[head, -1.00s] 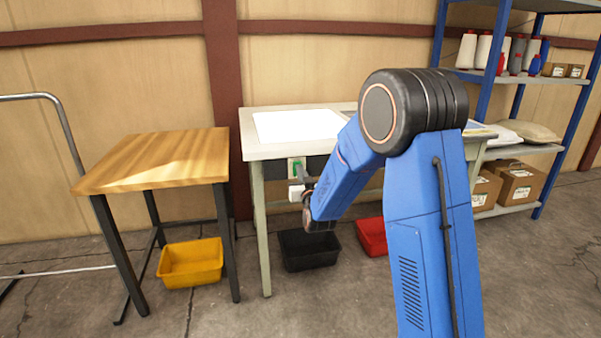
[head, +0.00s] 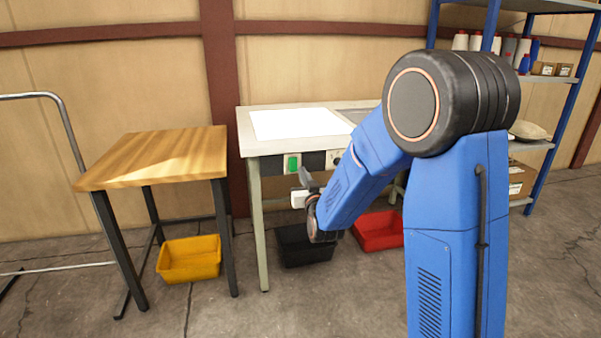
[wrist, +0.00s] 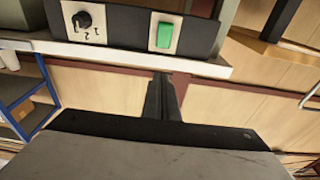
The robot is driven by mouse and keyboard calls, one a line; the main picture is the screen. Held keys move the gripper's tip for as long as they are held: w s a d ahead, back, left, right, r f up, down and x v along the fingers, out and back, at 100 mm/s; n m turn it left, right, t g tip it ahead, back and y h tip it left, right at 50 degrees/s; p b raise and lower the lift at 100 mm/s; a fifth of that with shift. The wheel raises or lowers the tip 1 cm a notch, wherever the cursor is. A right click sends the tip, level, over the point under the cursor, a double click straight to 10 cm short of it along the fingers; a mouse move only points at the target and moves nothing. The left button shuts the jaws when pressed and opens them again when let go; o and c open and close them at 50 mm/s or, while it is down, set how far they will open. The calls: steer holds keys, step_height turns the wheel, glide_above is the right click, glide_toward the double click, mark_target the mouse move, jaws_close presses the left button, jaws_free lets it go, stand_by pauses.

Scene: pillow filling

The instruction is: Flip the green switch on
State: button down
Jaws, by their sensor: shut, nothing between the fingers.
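The green switch (head: 292,163) sits on a pale plate on the dark front panel (head: 313,162) of the white-topped table. In the wrist view the switch (wrist: 164,36) shows in full, at the top centre on the panel. My gripper (head: 305,176) is shut and empty, in front of the panel and a little below and right of the switch in the head view. In the wrist view its closed fingers (wrist: 162,97) point toward the panel, with a visible gap between them and the switch. I cannot tell from its look whether the switch is on.
A black knob (wrist: 84,20) with numbers sits on the panel beside the switch. A wooden table (head: 150,157) stands to the left. Yellow (head: 188,260), black (head: 300,246) and red (head: 378,231) bins are on the floor. A blue shelf (head: 545,80) stands at right.

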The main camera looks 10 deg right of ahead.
steer(key=shift+s+r, duration=0.15)
steer(key=shift+s, duration=0.75)
steer(key=s+d+f+g, duration=0.1)
steer(key=s+g, duration=0.4)
steer(key=s, duration=1)
steer(key=s+d+f+g, duration=0.1)
steer(key=s+d+g, duration=0.2)
steer(key=s, duration=1.3)
steer(key=s+d+f+g, duration=0.1)
steer(key=s+g, duration=0.5)
steer(key=s, duration=1)
steer(key=shift+s+d+f+g, duration=0.25)
steer(key=shift+d+g, duration=0.15)
steer(key=shift+d, duration=0.35)
